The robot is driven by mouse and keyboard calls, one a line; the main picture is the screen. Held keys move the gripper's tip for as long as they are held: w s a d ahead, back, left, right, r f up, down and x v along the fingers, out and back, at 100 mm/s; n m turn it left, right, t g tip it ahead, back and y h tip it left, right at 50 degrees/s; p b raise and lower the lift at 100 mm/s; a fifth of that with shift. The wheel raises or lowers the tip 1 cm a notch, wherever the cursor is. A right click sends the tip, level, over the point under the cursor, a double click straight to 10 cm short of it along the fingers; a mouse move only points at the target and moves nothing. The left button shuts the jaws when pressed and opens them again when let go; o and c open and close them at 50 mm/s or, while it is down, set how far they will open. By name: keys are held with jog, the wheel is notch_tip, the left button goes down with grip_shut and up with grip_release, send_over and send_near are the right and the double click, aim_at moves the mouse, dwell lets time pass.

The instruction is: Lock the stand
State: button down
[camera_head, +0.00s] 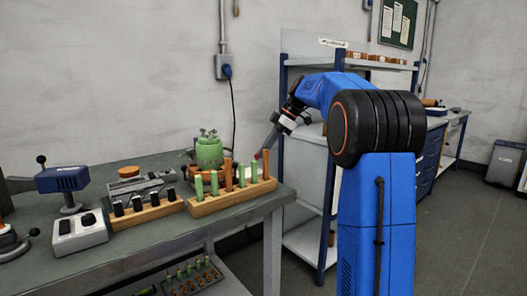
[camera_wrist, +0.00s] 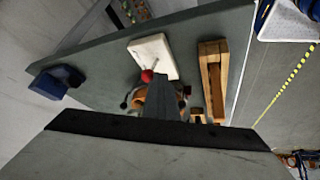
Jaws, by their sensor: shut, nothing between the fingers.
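No part is plainly marked as the stand. A red ball knob (camera_wrist: 147,75) sits at the near edge of a pale flat block (camera_wrist: 150,52) in the wrist view. An orange-brown round part (camera_wrist: 138,98) with dark knobs is close beside it. The red knob also shows small in the head view (camera_head: 257,156), behind the peg rack. My gripper (camera_head: 268,148) points down over the bench's right end, close to that knob; contact cannot be told. It is shut and empty. In the wrist view its grey fingers (camera_wrist: 185,92) partly cover the orange-brown part.
A wooden rack of green and orange pegs (camera_head: 235,196) stands at the bench's front edge. A green pot (camera_head: 209,152) is behind it. A rack of black pieces (camera_head: 145,210), a grey switch box (camera_head: 80,233) and a blue device (camera_head: 62,179) on a post stand to the left.

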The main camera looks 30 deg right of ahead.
jog(key=shift+r, duration=0.8)
jog(key=shift+a, duration=0.1)
